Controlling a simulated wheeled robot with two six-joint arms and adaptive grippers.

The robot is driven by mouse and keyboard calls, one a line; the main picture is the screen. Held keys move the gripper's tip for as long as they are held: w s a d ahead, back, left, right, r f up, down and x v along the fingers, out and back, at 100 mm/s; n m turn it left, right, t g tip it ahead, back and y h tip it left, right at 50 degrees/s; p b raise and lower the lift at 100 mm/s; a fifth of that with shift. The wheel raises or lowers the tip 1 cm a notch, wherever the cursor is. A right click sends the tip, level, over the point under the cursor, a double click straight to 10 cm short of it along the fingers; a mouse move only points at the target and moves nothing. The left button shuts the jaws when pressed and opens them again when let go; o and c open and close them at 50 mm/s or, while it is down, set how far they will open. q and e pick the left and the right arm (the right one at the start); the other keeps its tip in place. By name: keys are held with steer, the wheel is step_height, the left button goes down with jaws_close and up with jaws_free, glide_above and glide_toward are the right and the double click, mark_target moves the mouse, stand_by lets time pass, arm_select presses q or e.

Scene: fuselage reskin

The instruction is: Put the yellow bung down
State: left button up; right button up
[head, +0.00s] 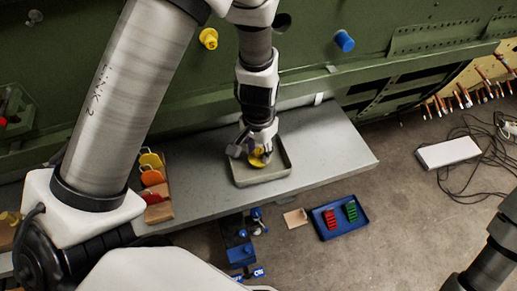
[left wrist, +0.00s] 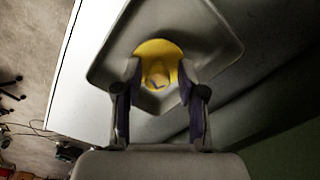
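The yellow bung (head: 257,158) is inside the shallow grey tray (head: 283,171) on the grey bench. My left gripper (head: 251,152) points down into this tray, right at the bung. In the left wrist view, the bung's round yellow face (left wrist: 158,52) shows between and just past the fingertips of my left gripper (left wrist: 158,75). The fingers stand apart, with gaps beside the bung's small central grip. The tray (left wrist: 222,28) surrounds it there. Whether the bung rests fully on the tray floor is hard to tell. My right gripper is out of view.
Another yellow plug (head: 208,38) and a blue plug (head: 345,41) sit on the green panel. A rack of coloured tags (head: 152,178) stands left on the bench (head: 335,150). A blue tray (head: 325,231) with red and green pieces lies lower right. The bench right of the grey tray is clear.

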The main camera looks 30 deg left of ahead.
mark_target(258, 150)
arm_select(q)
steer(key=shift+s, duration=0.1)
steer(key=shift+r, duration=0.1)
steer(key=shift+r, duration=0.15)
step_height(258, 150, up, 12)
steer(key=b, duration=0.1)
steer(key=shift+f, duration=0.2)
